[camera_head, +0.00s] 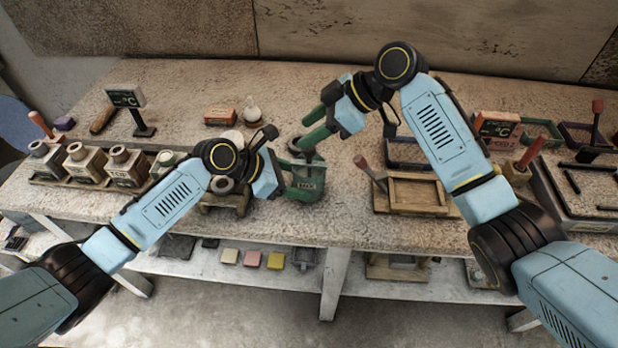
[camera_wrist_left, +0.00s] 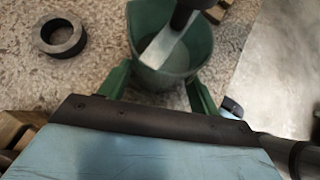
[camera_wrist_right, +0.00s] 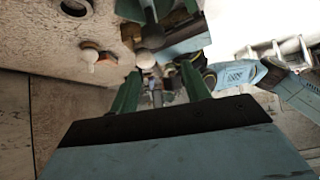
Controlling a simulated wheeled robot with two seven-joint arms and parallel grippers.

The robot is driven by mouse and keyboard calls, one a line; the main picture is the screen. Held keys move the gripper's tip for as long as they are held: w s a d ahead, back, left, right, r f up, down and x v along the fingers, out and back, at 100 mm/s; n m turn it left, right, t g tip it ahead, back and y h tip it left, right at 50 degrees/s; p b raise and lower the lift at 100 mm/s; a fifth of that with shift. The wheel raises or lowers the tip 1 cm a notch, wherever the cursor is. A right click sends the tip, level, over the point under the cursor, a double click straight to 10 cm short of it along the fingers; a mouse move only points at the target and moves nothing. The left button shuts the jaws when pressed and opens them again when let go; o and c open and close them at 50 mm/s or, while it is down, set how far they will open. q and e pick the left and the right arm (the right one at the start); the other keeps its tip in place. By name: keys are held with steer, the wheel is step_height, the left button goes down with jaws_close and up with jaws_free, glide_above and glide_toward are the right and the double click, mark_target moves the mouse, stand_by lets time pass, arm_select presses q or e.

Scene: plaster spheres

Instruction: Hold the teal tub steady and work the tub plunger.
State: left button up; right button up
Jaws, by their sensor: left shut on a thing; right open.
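The teal tub (camera_head: 307,184) stands on the worktop near its front edge, with lettering on its front. In the left wrist view the tub (camera_wrist_left: 205,45) sits between the two green fingers of my left gripper (camera_wrist_left: 160,85), which is shut on it. The tub plunger (camera_wrist_left: 182,14) shows there as a dark upright part at the tub's mouth, with a pale surface inside. In the head view the plunger (camera_head: 309,156) is mostly hidden by my right gripper (camera_head: 310,128). That gripper is open above the tub, its fingers (camera_wrist_right: 158,75) apart in the right wrist view.
A dark ring (camera_wrist_left: 60,33) lies beside the tub. Labelled jars (camera_head: 84,160) stand in a rack at the left. A wooden tray (camera_head: 417,192) is right of the tub.

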steer(key=shift+r, duration=0.4)
steer(key=v, duration=1.2)
arm_select(q)
steer(key=o, duration=1.3)
steer(key=shift+c, duration=0.2)
steer(key=v, duration=0.7)
stand_by(0.6)
steer(key=shift+a, duration=0.1)
